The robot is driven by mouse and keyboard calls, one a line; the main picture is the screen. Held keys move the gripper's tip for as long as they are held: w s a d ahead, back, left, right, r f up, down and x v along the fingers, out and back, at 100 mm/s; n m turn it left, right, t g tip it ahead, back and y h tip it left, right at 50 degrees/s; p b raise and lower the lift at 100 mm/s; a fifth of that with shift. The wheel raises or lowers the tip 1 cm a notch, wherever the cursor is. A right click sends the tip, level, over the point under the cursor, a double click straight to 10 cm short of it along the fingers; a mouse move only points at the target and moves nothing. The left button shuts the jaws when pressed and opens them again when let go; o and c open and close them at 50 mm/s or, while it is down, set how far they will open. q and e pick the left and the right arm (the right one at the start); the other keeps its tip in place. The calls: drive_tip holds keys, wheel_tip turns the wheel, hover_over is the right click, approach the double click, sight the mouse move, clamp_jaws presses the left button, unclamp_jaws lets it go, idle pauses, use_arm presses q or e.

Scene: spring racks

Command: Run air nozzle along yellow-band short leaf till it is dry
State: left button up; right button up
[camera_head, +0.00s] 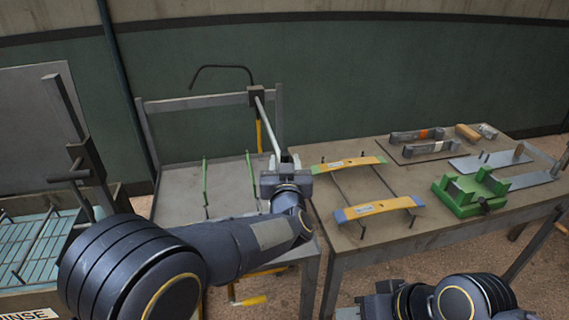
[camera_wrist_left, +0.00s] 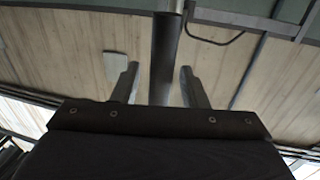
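Two curved leaves lie on a rod rack on the right table. The far leaf (camera_head: 349,165) is yellow-orange with green ends; the near leaf (camera_head: 380,208) is yellow-orange with blue ends. I cannot tell which is the yellow-band short one, or whether either is wet. A pale tube (camera_head: 266,122), which looks like the air nozzle, slants down from a dark block to my left gripper (camera_head: 283,162). In the left wrist view a dark cylinder (camera_wrist_left: 165,58) stands between the spread fingers, with gaps on both sides. My right gripper (camera_head: 375,298) is low at the table's front, its fingers unclear.
The middle bench (camera_head: 180,190) has green posts (camera_head: 205,185) and a frame behind. A rinse tank (camera_head: 38,240) is at left. A green fixture (camera_head: 482,190), grey plates and small blocks occupy the right table (camera_head: 440,235). Bare tabletop lies in front of the near leaf.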

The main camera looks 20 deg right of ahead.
use_arm(q)
drive_tip(key=shift+s+a, duration=0.15)
drive_tip(key=shift+s, duration=0.35)
drive_tip(key=b+v, duration=0.2)
drive_tip(key=v, duration=0.4)
drive_tip(key=shift+s, duration=0.35)
drive_tip(key=shift+a, duration=0.2)
